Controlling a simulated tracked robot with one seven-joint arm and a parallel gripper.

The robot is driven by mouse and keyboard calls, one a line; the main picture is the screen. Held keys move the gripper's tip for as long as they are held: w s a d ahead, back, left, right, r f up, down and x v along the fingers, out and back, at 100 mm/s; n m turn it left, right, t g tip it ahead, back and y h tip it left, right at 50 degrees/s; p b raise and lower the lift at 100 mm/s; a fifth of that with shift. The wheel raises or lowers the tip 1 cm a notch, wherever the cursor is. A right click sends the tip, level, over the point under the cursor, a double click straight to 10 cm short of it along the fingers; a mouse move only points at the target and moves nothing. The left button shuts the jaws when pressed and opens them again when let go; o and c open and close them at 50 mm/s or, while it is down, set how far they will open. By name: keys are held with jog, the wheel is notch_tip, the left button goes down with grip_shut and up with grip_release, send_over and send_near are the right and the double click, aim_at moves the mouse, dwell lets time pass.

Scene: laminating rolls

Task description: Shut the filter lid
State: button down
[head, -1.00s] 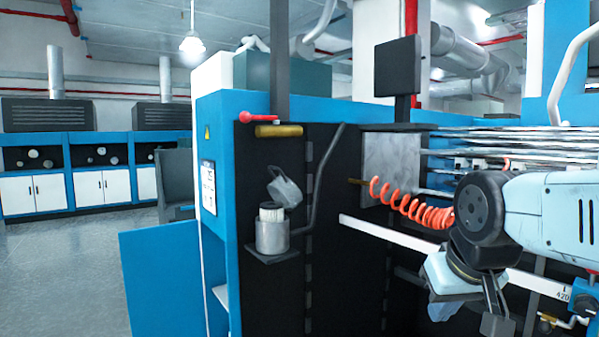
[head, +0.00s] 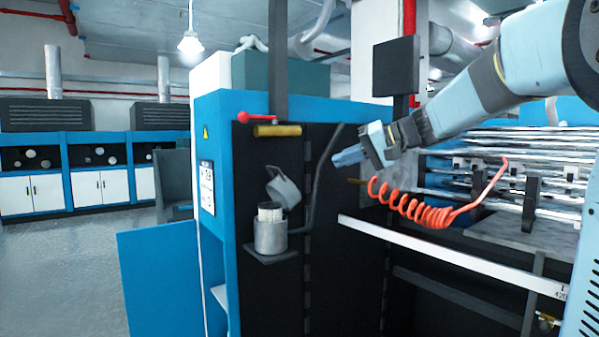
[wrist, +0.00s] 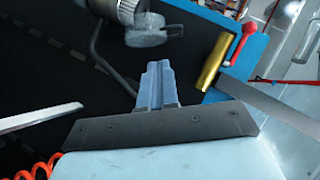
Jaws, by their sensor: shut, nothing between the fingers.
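The filter canister (head: 271,238) is a grey metal cup on a small bracket on the dark machine side, with a white filter (head: 270,212) showing at its top. Its grey filter lid (head: 284,190) stands open, tilted up above the canister. In the wrist view the lid (wrist: 152,30) lies just beyond my fingertips, with the canister (wrist: 112,8) partly cut off at the top edge. My gripper (head: 340,158) is shut and empty, up and to the right of the lid, pointing left. Its closed fingers also show in the wrist view (wrist: 157,70), apart from the lid.
A dark bent pipe (head: 322,185) runs between my gripper and the canister. A brass cylinder (head: 278,131) and a red lever (head: 257,117) sit above the lid. An orange coiled hose (head: 410,208) and a white rail (head: 440,252) lie below my arm.

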jog(key=w+r, duration=0.1)
jog(key=w, duration=0.1)
send_near(280, 187)
jog(key=w+a, duration=0.4)
jog(key=shift+w+a+r+y, duration=0.2)
jog(key=shift+r+y, duration=0.05)
jog(key=shift+y, duration=0.05)
